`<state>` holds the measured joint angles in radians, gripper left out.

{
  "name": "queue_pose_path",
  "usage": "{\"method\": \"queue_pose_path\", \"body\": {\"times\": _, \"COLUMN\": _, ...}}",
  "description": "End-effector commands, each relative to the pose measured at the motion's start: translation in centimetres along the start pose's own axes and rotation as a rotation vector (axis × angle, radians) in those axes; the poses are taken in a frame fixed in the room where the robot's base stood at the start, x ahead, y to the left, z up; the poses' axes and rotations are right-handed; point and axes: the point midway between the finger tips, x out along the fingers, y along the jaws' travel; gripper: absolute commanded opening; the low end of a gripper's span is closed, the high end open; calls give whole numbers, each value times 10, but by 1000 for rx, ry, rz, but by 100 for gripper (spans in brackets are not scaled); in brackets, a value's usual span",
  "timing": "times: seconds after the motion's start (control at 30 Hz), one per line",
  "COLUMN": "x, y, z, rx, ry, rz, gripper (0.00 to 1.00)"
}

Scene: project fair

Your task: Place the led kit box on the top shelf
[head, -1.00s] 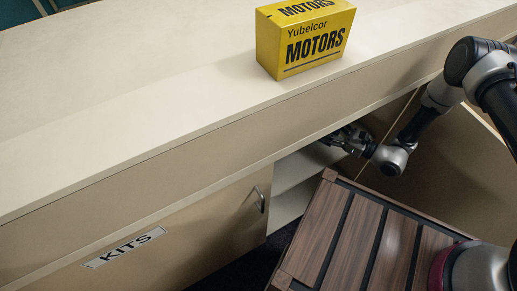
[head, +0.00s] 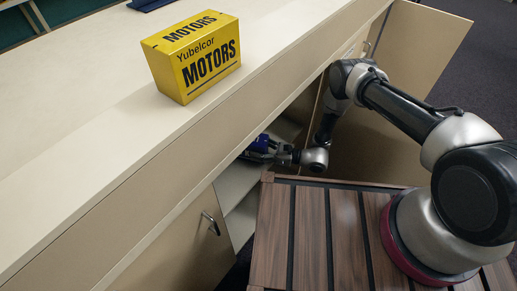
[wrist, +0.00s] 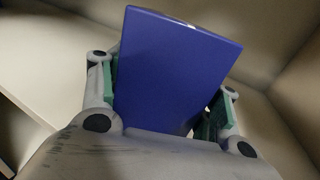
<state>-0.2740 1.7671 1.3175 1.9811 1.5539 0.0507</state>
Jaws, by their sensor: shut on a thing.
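My gripper (wrist: 165,100) is shut on a blue box (wrist: 170,75), with a green-padded finger on each side of it in the wrist view. No label shows on the face I see, so I cannot read whether it is the led kit box. In the head view the gripper (head: 268,152) reaches into the open cabinet under the counter, and a bit of the blue box (head: 260,143) shows there. The cabinet's shelf (head: 236,183) shows below and left of the gripper; a pale board (wrist: 30,75) lies at left in the wrist view.
A yellow motors box (head: 195,62) stands on the counter (head: 75,130) above. A cabinet door (head: 205,240) with a handle is at the lower left, and another open door (head: 425,50) stands at the upper right. My arm passes between the counter and my slatted deck.

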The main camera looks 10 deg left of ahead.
Motion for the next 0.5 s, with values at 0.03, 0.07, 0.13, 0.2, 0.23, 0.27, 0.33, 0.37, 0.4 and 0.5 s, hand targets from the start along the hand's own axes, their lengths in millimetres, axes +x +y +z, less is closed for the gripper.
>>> {"method": "queue_pose_path", "body": {"times": 0.03, "x": 0, "y": 0, "z": 0, "rx": 0, "ry": -1, "rz": 0, "gripper": 24}}
{"method": "queue_pose_path", "body": {"times": 0.07, "x": 0, "y": 0, "z": 0, "rx": 0, "ry": -1, "rz": 0, "gripper": 24}}
{"method": "queue_pose_path", "body": {"times": 0.13, "x": 0, "y": 0, "z": -1, "rx": 0, "ry": -1, "rz": 0, "gripper": 24}}
{"method": "queue_pose_path", "body": {"times": 0.2, "x": 0, "y": 0, "z": -3, "rx": 0, "ry": 0, "rz": 0, "gripper": 24}}
{"method": "queue_pose_path", "body": {"times": 0.23, "x": 0, "y": 0, "z": -3, "rx": 0, "ry": 0, "rz": 0, "gripper": 68}}
{"method": "queue_pose_path", "body": {"times": 0.27, "x": 0, "y": 0, "z": -3, "rx": 0, "ry": 0, "rz": 0, "gripper": 73}}
{"method": "queue_pose_path", "body": {"times": 0.33, "x": 0, "y": 0, "z": -3, "rx": 1, "ry": 0, "rz": 0, "gripper": 84}}
{"method": "queue_pose_path", "body": {"times": 0.37, "x": 0, "y": 0, "z": -3, "rx": 1, "ry": 0, "rz": 0, "gripper": 84}}
{"method": "queue_pose_path", "body": {"times": 0.4, "x": 0, "y": 0, "z": -3, "rx": 1, "ry": 0, "rz": 0, "gripper": 84}}
{"method": "queue_pose_path", "body": {"times": 0.5, "x": 0, "y": 0, "z": -3, "rx": 1, "ry": 1, "rz": 0, "gripper": 84}}
